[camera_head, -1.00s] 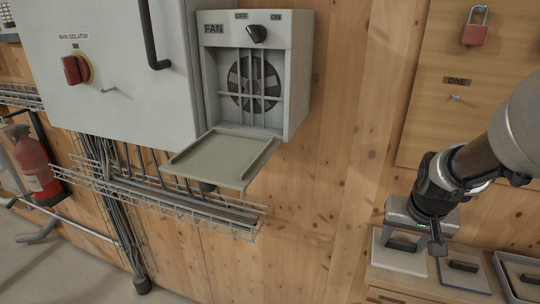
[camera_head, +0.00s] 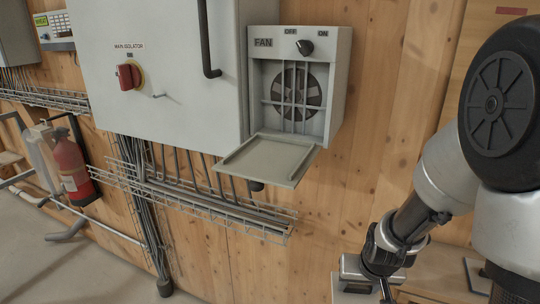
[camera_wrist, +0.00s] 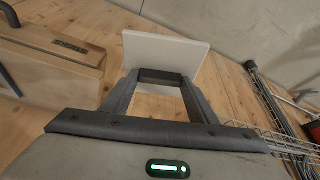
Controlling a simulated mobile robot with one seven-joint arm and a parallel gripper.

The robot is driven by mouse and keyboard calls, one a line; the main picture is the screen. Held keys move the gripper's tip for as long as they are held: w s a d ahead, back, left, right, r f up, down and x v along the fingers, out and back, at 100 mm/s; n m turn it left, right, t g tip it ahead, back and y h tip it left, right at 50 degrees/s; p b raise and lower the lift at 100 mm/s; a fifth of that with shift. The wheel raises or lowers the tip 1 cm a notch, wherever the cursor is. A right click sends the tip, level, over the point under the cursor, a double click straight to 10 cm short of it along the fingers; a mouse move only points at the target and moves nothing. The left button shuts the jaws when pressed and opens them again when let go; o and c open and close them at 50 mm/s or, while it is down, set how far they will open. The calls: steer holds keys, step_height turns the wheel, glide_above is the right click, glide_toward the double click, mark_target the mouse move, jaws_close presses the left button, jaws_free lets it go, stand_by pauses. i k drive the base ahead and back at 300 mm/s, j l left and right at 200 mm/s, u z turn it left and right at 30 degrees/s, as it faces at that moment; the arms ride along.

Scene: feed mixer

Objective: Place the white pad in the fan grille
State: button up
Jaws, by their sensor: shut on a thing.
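The fan grille (camera_head: 296,90) is in the open front of a grey fan box, with vertical bars over a dark fan. Its cover (camera_head: 268,160) is folded down below the opening. My gripper (camera_wrist: 160,77) is shut on the black handle of the white pad (camera_wrist: 165,48) in the wrist view. The pad is a flat square plate beyond the fingers, its middle partly hidden by them. In the head view my gripper (camera_head: 368,278) is at the bottom, below and right of the fan box and apart from it. The pad cannot be made out clearly there.
A grey cabinet with a red isolator switch (camera_head: 130,76) stands left of the fan. A wire cable tray (camera_head: 190,205) runs below the cover. A red fire extinguisher (camera_head: 72,168) is at far left. A wooden box (camera_wrist: 50,62) is left in the wrist view.

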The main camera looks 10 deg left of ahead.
mark_target(272, 154)
steer(key=k+j+z, duration=0.1)
steer(key=j, duration=0.35)
steer(key=k+j+z, duration=0.1)
steer(key=j, duration=0.35)
steer(key=k+j+z, duration=0.1)
steer(key=j, duration=0.3)
steer(key=k+j, duration=0.2)
steer(key=j, duration=0.2)
steer(key=z, duration=0.05)
